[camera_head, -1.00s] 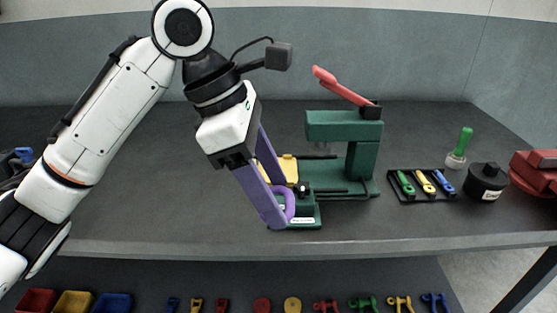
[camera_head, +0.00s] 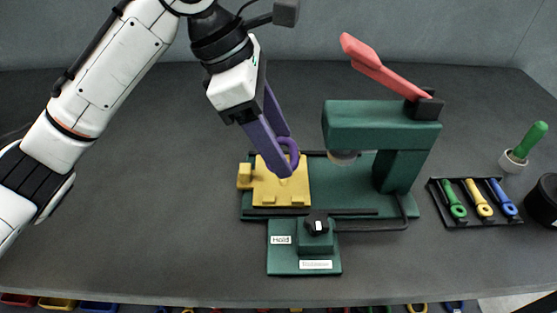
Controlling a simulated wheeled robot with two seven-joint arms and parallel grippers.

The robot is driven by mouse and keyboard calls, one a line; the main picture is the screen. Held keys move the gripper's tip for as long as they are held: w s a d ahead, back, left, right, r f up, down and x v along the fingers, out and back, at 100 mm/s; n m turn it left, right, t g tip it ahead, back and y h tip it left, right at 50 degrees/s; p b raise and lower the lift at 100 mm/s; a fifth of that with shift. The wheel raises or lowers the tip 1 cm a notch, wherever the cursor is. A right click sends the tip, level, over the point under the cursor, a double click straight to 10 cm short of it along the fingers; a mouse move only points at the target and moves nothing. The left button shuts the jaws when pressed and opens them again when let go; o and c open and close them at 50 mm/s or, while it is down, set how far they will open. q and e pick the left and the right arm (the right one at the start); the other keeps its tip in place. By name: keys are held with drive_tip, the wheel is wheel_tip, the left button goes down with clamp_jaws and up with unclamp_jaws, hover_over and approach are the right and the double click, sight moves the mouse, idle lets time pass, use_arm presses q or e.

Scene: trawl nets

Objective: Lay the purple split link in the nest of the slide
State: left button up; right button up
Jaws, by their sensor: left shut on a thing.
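The purple split link (camera_head: 291,150) is a rounded loop held at the tips of my left gripper (camera_head: 280,160), whose fingers are also purple. The gripper is shut on it, tilted down to the right. The link appears over the yellow slide (camera_head: 266,190), which sits on the green base of the press (camera_head: 372,127). I cannot tell whether the link touches the slide. The nest is largely hidden by the fingers and link. My right gripper is not in view.
The press head with its red lever (camera_head: 385,72) overhangs close to the right of the link. A black knob (camera_head: 317,224) stands in front, by a "Hold" label. A black tray (camera_head: 451,218) with green, yellow and blue tools lies right. The table left is clear.

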use_arm(q)
wheel_tip(320, 180, down, 5)
drive_tip(key=shift+w+b, duration=0.1)
drive_tip(key=shift+b, duration=0.25)
drive_tip(key=o, duration=1.2)
drive_tip(key=shift+f, duration=0.1)
drive_tip(key=shift+o, duration=0.2)
drive_tip(key=p+v, duration=0.1)
drive_tip(key=v, duration=1.1)
drive_tip(key=shift+p, duration=0.4)
